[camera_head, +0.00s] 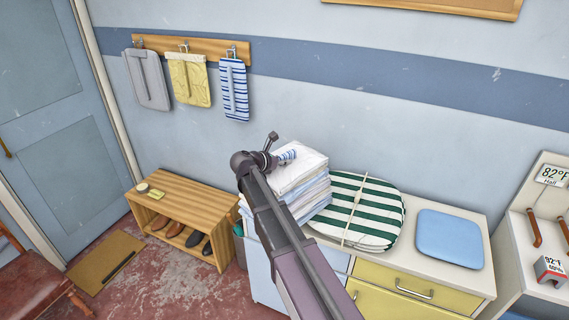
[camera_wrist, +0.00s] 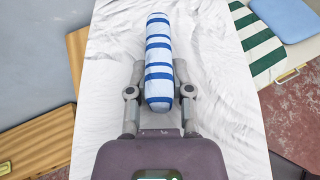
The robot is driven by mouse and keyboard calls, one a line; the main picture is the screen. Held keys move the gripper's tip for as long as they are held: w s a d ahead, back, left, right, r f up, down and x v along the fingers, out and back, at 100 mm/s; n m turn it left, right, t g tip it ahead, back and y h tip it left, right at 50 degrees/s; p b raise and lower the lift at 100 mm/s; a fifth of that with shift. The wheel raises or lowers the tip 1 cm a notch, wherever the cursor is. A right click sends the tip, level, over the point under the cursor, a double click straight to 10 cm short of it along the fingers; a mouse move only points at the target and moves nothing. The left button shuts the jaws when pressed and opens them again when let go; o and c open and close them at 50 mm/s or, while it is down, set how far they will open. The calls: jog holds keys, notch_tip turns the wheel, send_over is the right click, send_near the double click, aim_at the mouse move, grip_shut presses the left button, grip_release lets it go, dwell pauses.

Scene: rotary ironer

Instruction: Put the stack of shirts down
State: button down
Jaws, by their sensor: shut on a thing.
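The stack of shirts (camera_head: 300,180) is a tall pile of folded white and pale blue cloth at the left end of the counter. A blue-and-white striped roll (camera_head: 288,155) lies on its top. In the wrist view the top shirt (camera_wrist: 215,110) fills the middle, with the striped roll (camera_wrist: 158,50) along it. My gripper (camera_wrist: 160,80) is shut on the roll, one finger on each side; in the head view it (camera_head: 277,156) is at the top of the stack. My arm hides part of the stack and its lower edge, so I cannot tell whether it rests on the counter.
The counter (camera_head: 478,276) holds a green-and-white striped cushion-like bundle (camera_head: 350,212) right beside the stack and a blue pad (camera_head: 449,238). A wooden shoe bench (camera_head: 185,200) stands left on the floor. Bags hang on a wall rail (camera_head: 205,48). A bin is partly hidden behind my arm.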

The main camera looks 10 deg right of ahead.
dwell(0.3)
jog(key=c, duration=0.5)
grip_release()
jog(key=shift+r, duration=0.1)
jog(key=shift+s+a+r+p, duration=0.25)
jog(key=shift+s+a+p, duration=0.1)
jog(key=shift+a, duration=0.1)
jog(key=p+v, duration=0.4)
jog(key=v, duration=0.6)
jog(key=shift+s+a+r, duration=0.15)
jog(key=shift+s+a, duration=0.05)
jog(key=shift+a, duration=0.1)
